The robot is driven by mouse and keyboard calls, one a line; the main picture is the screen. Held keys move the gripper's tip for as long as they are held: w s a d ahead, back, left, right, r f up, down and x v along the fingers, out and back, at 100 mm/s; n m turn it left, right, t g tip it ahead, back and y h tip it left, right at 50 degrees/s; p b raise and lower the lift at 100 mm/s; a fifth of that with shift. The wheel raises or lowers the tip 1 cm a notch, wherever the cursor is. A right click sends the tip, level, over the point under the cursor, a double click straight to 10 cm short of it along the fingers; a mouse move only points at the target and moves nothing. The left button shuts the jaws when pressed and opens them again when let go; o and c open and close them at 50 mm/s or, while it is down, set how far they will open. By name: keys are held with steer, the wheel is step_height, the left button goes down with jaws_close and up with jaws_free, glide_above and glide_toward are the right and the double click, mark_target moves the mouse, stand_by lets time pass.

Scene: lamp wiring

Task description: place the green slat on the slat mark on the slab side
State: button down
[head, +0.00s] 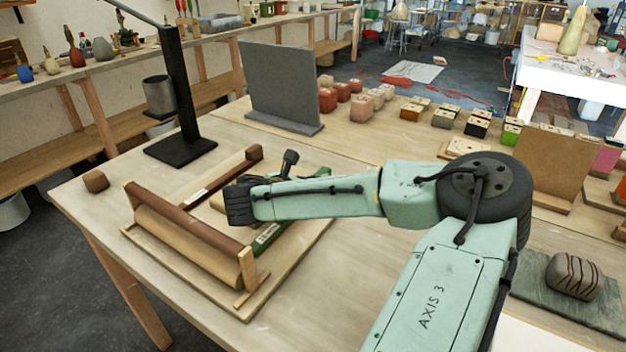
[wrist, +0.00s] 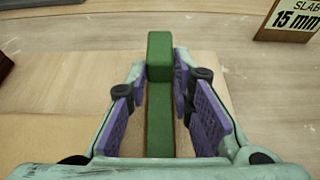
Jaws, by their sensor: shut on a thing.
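The green slat (head: 268,238) is a long green bar at the right part of the wooden board (head: 294,250); my arm hides its middle in the head view. In the wrist view the green slat (wrist: 159,125) runs lengthwise between the purple finger pads, with a raised block at its far end. My gripper (wrist: 160,112) is shut on it. A pale slab (wrist: 60,110) shows left of the slat in the wrist view; most of it is hidden in the head view. I cannot make out the slat mark.
A tan roller (head: 190,243) under a brown bar lies across the board's front. A brown slat (head: 215,178) lies on the left. A black lamp stand (head: 180,145) and a grey panel (head: 280,88) stand behind. A "SLAB 15 mm" sign (wrist: 291,18) is at the far right.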

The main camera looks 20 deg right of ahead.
steer(key=c, duration=1.4)
jaws_free()
steer(key=b+v, duration=0.3)
steer(key=v, duration=0.9)
steer(key=shift+b, duration=0.4)
